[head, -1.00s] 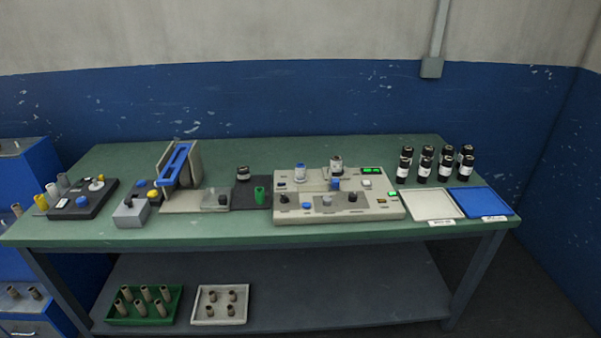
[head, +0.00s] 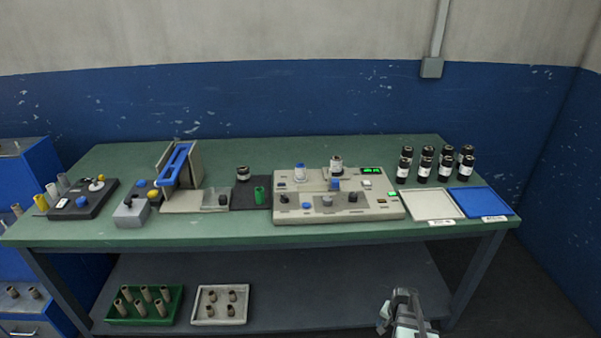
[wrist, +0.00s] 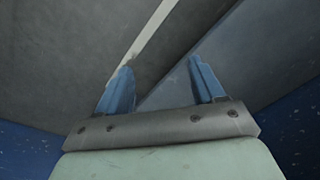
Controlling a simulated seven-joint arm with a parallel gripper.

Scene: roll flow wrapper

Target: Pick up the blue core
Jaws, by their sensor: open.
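No plain blue core stands out in the head view. My gripper shows at the bottom right of the head view (head: 403,298), in front of the bench and well away from that cylinder. In the wrist view its two blue fingers (wrist: 160,78) are apart with nothing between them.
The lower shelf (head: 300,285) bears a green crate (head: 145,318) and a white tray (head: 220,319).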

